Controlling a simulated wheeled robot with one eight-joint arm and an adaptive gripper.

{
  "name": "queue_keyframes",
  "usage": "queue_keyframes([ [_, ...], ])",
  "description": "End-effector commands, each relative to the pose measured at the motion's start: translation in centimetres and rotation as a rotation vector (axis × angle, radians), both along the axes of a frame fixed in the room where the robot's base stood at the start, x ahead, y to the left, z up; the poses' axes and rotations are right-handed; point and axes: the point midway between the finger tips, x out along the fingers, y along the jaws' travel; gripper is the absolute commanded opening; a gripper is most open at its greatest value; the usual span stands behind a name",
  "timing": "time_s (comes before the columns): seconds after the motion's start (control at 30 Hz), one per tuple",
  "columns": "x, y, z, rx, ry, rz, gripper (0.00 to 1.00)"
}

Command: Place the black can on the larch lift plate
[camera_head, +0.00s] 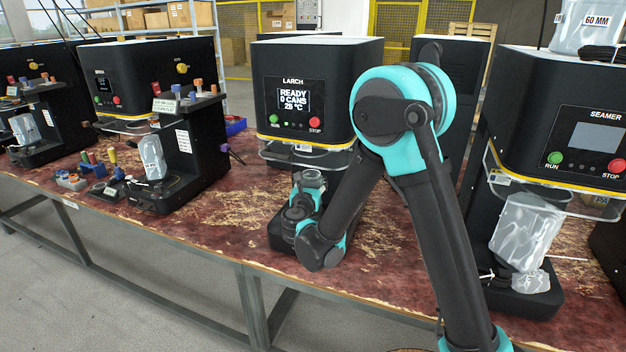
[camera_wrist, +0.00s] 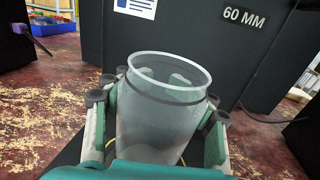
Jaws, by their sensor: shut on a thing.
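My gripper (camera_head: 304,198) is shut on an open-topped can (camera_head: 313,178), at the front of the machine labelled LARCH (camera_head: 318,90). In the wrist view the can (camera_wrist: 162,115) looks translucent grey rather than black, with a pale rim, and stands roughly upright between the fingers of my gripper (camera_wrist: 157,125). The black base of the LARCH machine (camera_head: 277,234) shows beside my wrist. Its lift plate is hidden behind my gripper and the can, so I cannot tell whether the can touches it. The LARCH screen reads READY, 0 CANS, 25 °C.
A clear guard (camera_head: 283,153) hangs under the LARCH head, close above the can. A machine labelled SEAMER (camera_head: 588,130) stands at right with a clear wrapped can (camera_head: 526,232). More machines stand at left, beside small coloured parts (camera_head: 95,167). Bare worn tabletop (camera_head: 225,215) lies left of LARCH.

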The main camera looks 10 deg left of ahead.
Motion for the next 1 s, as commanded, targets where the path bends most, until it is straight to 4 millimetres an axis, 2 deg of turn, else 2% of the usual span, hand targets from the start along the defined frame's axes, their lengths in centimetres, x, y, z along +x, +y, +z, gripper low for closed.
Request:
queue_keyframes([
  [0.2,0.0,0.0,-0.3,0.000,0.000,0.000,0.23],
  [0.23,0.0,0.0,-0.3,0.000,0.000,0.000,0.51],
  [0.43,0.0,0.0,-0.3,0.000,0.000,0.000,0.75],
  [0.83,0.0,0.0,0.1,0.000,0.000,0.000,0.77],
  [1.0,-2.5,0.0,0.0,0.000,0.000,0.003,0.77],
])
